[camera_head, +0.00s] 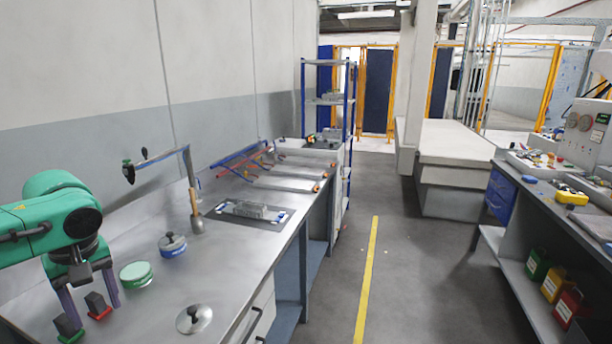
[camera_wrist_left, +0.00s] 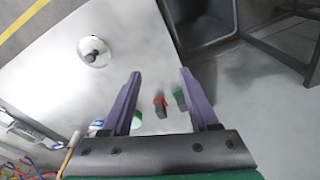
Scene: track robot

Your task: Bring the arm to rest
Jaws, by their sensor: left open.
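My left arm, green, comes in from the left in the head view. My left gripper (camera_head: 92,304) points down over the near left part of the metal workbench (camera_head: 150,310). Its two purple fingers are spread apart, with nothing held between them. It also shows in the wrist view (camera_wrist_left: 159,73). A dark block with a red base (camera_head: 98,306) and a dark block with a green base (camera_head: 68,327) stand close by the fingers. The wrist view shows the red one (camera_wrist_left: 160,107) and the green one (camera_wrist_left: 181,99) between the finger outlines. My right gripper is not in view.
A green-rimmed round tin (camera_head: 136,275), a blue-and-white tin (camera_head: 172,246) and a round metal lid (camera_head: 194,319) are on the bench to the right. A lever-like tool (camera_head: 191,195) stands behind. A dark tray (camera_head: 250,215) lies farther back. The aisle floor is clear.

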